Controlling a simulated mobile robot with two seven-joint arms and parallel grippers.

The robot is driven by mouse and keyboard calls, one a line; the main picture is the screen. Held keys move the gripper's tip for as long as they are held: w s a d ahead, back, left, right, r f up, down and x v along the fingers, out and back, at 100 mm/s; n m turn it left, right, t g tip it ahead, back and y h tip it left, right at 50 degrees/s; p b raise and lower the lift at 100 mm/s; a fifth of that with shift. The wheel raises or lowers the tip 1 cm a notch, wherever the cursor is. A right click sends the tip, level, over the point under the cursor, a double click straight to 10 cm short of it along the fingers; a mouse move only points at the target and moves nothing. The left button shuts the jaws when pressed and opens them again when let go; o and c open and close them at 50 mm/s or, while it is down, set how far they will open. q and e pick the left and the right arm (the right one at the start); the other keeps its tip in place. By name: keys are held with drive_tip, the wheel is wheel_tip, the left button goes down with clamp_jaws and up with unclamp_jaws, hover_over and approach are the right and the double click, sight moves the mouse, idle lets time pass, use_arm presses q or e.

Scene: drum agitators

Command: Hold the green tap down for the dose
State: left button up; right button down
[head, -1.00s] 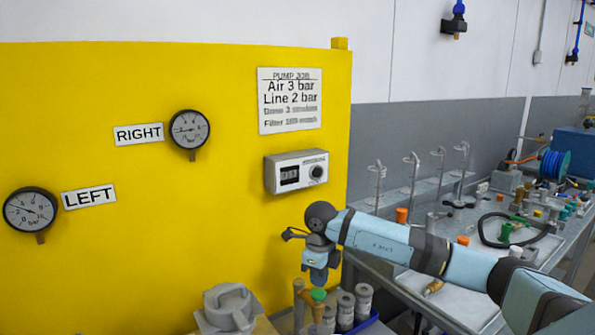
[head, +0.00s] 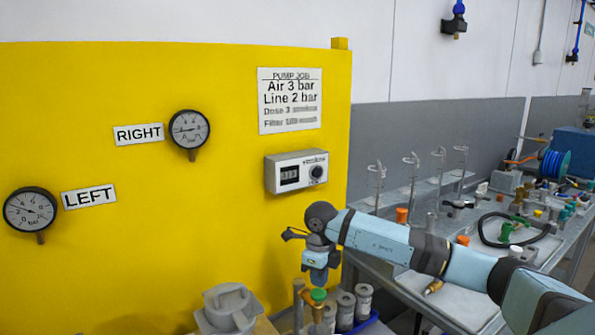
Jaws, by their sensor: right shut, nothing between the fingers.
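The green tap (head: 318,295) is a small green cap on a brass-coloured fitting, low in the middle of the head view. My right gripper (head: 319,280) points down just above the green tap. Its fingers are shut with nothing between them. The fingertips are small here, and I cannot tell whether they touch the cap. A white box with a small counter display (head: 297,172) is fixed to the yellow panel above. My left gripper is not in view.
Several grey cylinders (head: 363,300) stand close right of the tap, in a blue tray. A grey lidded part (head: 228,307) sits to the left. The yellow panel (head: 230,225) rises behind, with a LEFT gauge (head: 30,210), a RIGHT gauge (head: 189,129) and a job card (head: 290,101). A cluttered bench stands right.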

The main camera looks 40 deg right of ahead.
sight(319, 292)
drive_tip(key=shift+f, duration=0.15)
drive_tip(key=shift+f+b, duration=1.15)
drive_tip(key=shift+f, duration=0.5)
idle(6.2)
